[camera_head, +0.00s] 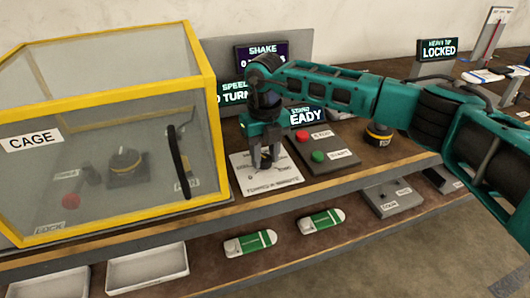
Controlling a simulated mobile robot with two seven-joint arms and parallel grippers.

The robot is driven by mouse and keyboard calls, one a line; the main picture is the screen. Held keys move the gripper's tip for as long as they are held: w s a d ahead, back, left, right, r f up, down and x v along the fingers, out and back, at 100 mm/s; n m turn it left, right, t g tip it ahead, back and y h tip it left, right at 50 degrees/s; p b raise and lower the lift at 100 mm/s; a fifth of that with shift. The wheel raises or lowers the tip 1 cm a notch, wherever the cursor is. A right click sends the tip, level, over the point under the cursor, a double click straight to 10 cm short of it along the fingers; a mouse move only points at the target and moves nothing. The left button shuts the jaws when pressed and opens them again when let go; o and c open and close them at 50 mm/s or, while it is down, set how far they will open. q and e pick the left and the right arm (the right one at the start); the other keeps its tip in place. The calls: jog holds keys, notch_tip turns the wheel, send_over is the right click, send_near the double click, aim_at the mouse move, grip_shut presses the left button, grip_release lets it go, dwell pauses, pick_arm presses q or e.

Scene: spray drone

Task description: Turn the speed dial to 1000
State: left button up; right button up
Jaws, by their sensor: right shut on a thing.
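The dial plate (243,172) is a white printed sheet on the workbench, right of the cage. My right gripper (265,166) points down over it and is shut on the speed dial, whose knob is mostly hidden between the fingers. The dial's pointer and the number it stands at cannot be read. Behind the arm, a speed screen (233,92) shows green text ending in "TURN", partly covered. A shake screen (262,51) stands above it, its digits also partly hidden. My left gripper is not in view.
A yellow-framed clear cage (110,110) stands close on the left. A dark panel with a red button (302,135) and a green button (317,156) lies just right of the dial plate. A yellow-black knob (378,133) is farther right. White trays (148,270) sit below.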

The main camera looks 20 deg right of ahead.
aim_at(265, 159)
jog(key=shift+w, duration=0.1)
jog(key=o, duration=1)
jog(key=shift+o, duration=0.2)
jog(key=shift+r, duration=0.15)
notch_tip(265, 159, up, 13)
jog(key=shift+p, duration=0.3)
jog(key=shift+f, duration=0.2)
